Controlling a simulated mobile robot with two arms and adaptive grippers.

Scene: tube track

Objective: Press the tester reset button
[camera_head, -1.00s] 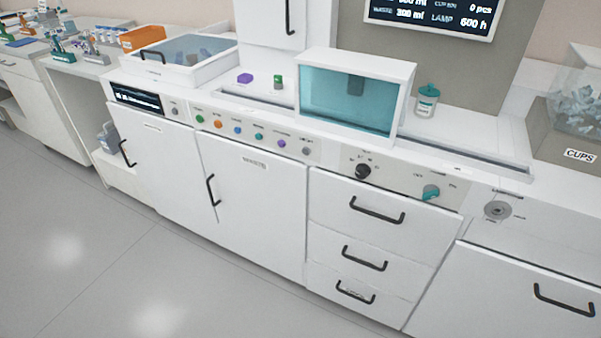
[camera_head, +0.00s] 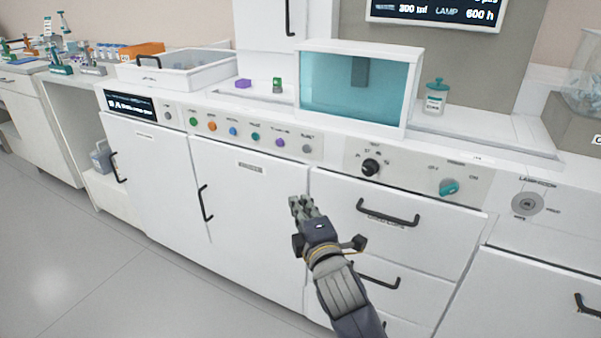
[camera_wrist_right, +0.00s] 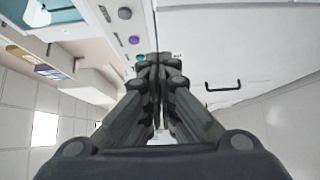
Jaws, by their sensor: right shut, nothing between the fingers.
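A row of small round buttons sits on the front panel (camera_head: 265,136) of the machine. From left to right they are green (camera_head: 194,121), orange (camera_head: 212,126), blue (camera_head: 234,131), teal (camera_head: 255,137), purple (camera_head: 280,142) and grey (camera_head: 307,149). Their labels are too small to read surely, so I cannot tell which is the reset. My right gripper (camera_head: 302,203) is shut and empty, below the grey button and in front of the cabinet fronts, apart from the panel. In the right wrist view its closed fingers (camera_wrist_right: 160,62) point toward the panel. My left gripper is out of view.
Right of the buttons are a black knob (camera_head: 370,167) and a teal switch (camera_head: 449,187). Drawer handles (camera_head: 388,213) and a door handle (camera_head: 206,203) stick out below. A teal-windowed box (camera_head: 357,92) stands on the counter above. The floor in front is clear.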

